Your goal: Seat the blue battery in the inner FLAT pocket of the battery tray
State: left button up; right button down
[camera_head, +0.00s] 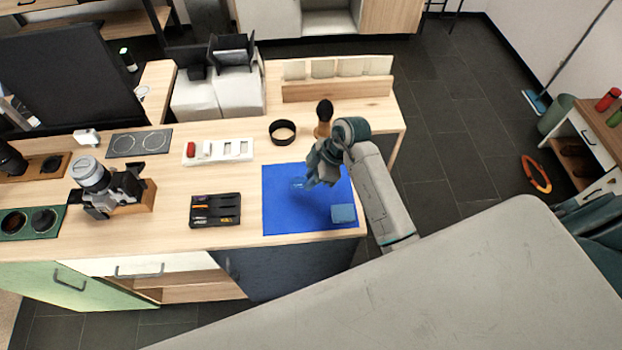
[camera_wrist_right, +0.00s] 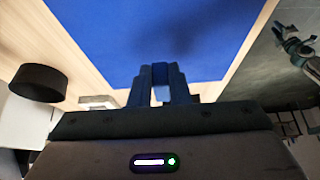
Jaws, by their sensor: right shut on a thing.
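My right gripper (camera_head: 312,182) is over the blue mat (camera_head: 280,212), its fingers pointing down. The right wrist view shows its two fingers (camera_wrist_right: 159,85) shut on a narrow blue piece, the blue battery (camera_wrist_right: 160,73). In the head view the battery is hard to tell from the fingertips and mat. The white battery tray (camera_head: 233,158) lies on the table to the left of the gripper, behind the mat. It has a red piece at its left end, a white piece beside it and pockets to the right. My left gripper is not in view.
A folded light-blue cloth (camera_head: 343,214) lies at the mat's front right. A black ring (camera_head: 283,132) and a brush (camera_head: 324,117) stand behind the mat. A black tool case (camera_head: 202,222) lies left of it. A camera (camera_head: 112,187) stands further left.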

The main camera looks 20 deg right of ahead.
aim_at(312, 191)
jog(key=shift+w+d, duration=0.15)
jog(key=shift+w, duration=0.1)
jog(key=shift+f+p, duration=0.4)
notch_tip(312, 191, down, 2)
jog(key=shift+f+p, duration=0.1)
jog(key=shift+p, duration=0.4)
jog(key=shift+f, duration=0.3)
jog(key=c, duration=1.4)
grip_release()
jog(key=shift+o, duration=0.2)
